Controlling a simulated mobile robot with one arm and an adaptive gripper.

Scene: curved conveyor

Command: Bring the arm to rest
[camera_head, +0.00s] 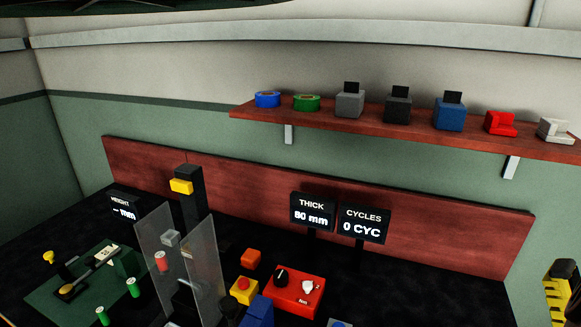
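I cannot make out my gripper or my arm in the head view, so its pose and whether it holds anything do not show. A dark workbench (440,285) with a reddish wooden backboard (430,238) stands ahead. On it are a red control box (299,296) with a black knob and a white switch, and a yellow box with a red button (243,289). A display (313,211) reads "THICK 80 mm", and another display (363,221) reads "CYCLES 0 CYC".
Two clear panels (201,274) stand upright beside a dark post with a yellow block (181,186). A green plate (50,301) with small fixtures lies at left. A wall shelf (420,131) holds several small items. A yellow and black object (558,290) stands at the right edge.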

